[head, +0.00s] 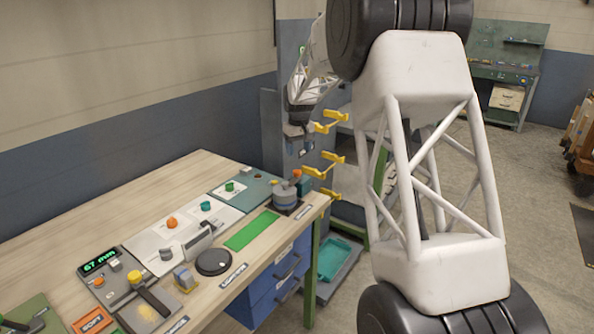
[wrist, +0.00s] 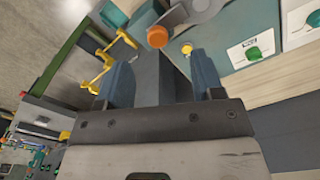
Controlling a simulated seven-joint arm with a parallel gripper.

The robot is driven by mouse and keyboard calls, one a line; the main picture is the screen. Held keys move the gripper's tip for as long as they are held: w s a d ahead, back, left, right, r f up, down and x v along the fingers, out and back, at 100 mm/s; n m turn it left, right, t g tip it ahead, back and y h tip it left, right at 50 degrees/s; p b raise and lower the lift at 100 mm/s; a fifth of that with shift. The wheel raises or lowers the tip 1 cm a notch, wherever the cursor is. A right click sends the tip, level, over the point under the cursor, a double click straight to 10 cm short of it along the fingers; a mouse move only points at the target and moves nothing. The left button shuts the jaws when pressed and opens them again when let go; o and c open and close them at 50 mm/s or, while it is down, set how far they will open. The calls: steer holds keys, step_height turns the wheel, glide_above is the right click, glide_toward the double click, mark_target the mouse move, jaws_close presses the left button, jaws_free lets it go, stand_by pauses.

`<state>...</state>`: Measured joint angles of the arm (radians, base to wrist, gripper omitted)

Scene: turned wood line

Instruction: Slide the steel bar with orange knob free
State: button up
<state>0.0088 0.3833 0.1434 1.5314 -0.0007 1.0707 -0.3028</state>
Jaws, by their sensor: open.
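An orange knob (head: 297,174) shows on top of a grey round fixture (head: 286,196) at the far right corner of the bench. In the wrist view the orange knob (wrist: 157,37) lies just beyond my fingertips, beside grey metal parts (wrist: 186,12). I cannot clearly tell the steel bar from the fixture there. My gripper (head: 298,134) hangs above and behind the fixture, apart from the knob. In the wrist view my gripper (wrist: 161,72) has its two blue fingers spread, with nothing seen held between them.
Yellow brackets (head: 324,166) stand close behind the fixture, near my gripper. A green panel (head: 251,230) and white panels with knobs (head: 205,206) lie to the left on the wooden bench (head: 130,205). A teal bin (head: 336,260) sits below the bench's right end.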

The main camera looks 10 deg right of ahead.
mark_target(297, 171)
steer(key=w+f, duration=0.2)
steer(key=w, duration=0.1)
steer(key=shift+w+f, duration=0.15)
steer(key=shift+f, duration=0.15)
steer(key=shift+f, duration=0.1)
steer(key=shift+f, duration=3.8)
